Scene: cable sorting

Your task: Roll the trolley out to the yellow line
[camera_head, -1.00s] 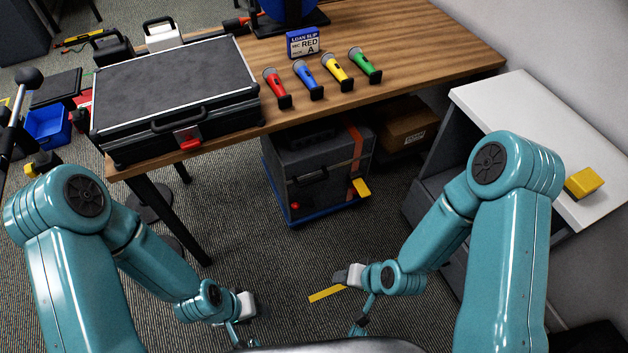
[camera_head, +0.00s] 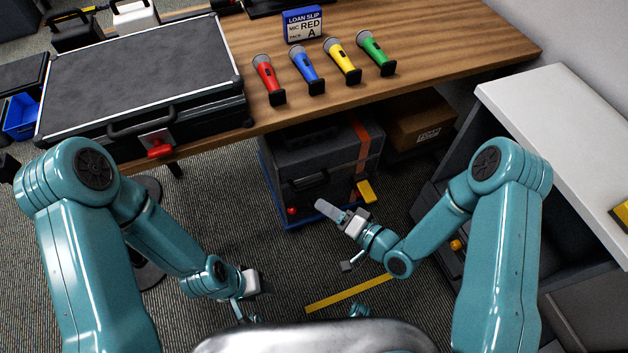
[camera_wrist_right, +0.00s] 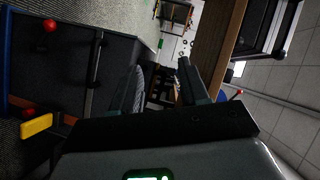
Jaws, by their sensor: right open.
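The trolley is a blue-edged base (camera_head: 300,221) under a dark grey case (camera_head: 320,165) with an orange strap, beneath the wooden table. The case front has a black handle, a red knob and a yellow tab (camera_head: 366,191). The yellow line (camera_head: 348,293) lies on the carpet in front of it. My right gripper (camera_head: 338,212) is just in front of the trolley's front, open and empty. In the right wrist view, the case front (camera_wrist_right: 70,75) is to the left, beside the open fingers. My left gripper (camera_head: 247,298) hangs low over the carpet; its fingers are too unclear to read.
A large black case (camera_head: 140,80) and several coloured microphones (camera_head: 345,60) sit on the table (camera_head: 440,60). A cardboard box (camera_head: 420,122) is right of the trolley. A white-topped cabinet (camera_head: 560,120) stands at the right. Carpet between trolley and line looks clear.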

